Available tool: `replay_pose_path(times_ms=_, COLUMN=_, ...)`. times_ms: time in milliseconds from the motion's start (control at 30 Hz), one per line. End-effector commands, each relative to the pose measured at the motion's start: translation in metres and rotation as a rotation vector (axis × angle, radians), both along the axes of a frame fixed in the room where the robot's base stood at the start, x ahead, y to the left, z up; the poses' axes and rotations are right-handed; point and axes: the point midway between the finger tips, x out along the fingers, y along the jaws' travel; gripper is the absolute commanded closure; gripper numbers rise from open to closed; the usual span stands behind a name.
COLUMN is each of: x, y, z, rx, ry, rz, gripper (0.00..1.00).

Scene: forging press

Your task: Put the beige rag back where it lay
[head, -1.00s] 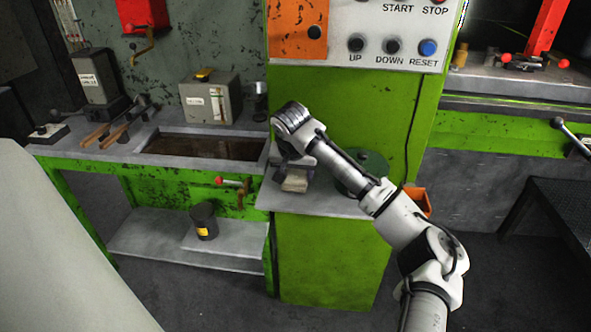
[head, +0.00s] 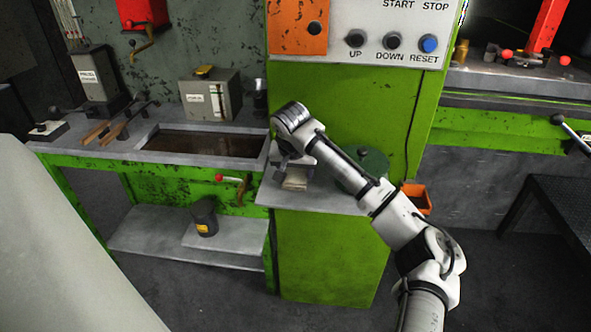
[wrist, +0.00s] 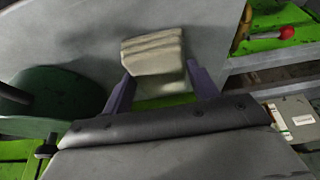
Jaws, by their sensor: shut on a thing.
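The beige rag (wrist: 153,52) is a folded block between the two fingers of my gripper (wrist: 160,85) in the wrist view. My gripper is shut on it. In the head view the rag (head: 295,180) shows below my wrist, at the grey ledge (head: 325,202) in front of the green press column. Whether the rag touches the ledge or hangs just above it, I cannot tell. My gripper (head: 297,168) is mostly hidden under my wrist in the head view.
A dark green round container (head: 372,164) stands on the ledge just right of the rag, partly behind my arm. An orange bin (head: 416,199) is further right. The bench with a sunken basin (head: 200,145) is to the left, with a red-knobbed lever (head: 222,178) on its front.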

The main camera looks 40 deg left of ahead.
Motion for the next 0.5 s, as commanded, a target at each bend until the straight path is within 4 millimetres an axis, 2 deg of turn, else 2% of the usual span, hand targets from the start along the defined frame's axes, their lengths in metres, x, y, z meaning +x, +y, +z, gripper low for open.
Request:
replay_pose_path(times_ms=33, x=-0.0001, y=0.0002, z=0.0000, rx=0.000, ry=0.000, rz=0.000, gripper=0.37)
replay_pose_path(times_ms=200, x=0.0000, y=0.0001, z=0.0001, rx=0.000, ry=0.000, rz=0.000, gripper=0.15)
replay_pose_path(times_ms=500, x=-0.0005, y=-0.0001, z=0.0015, rx=0.001, ry=-0.001, rz=0.000, gripper=0.15)
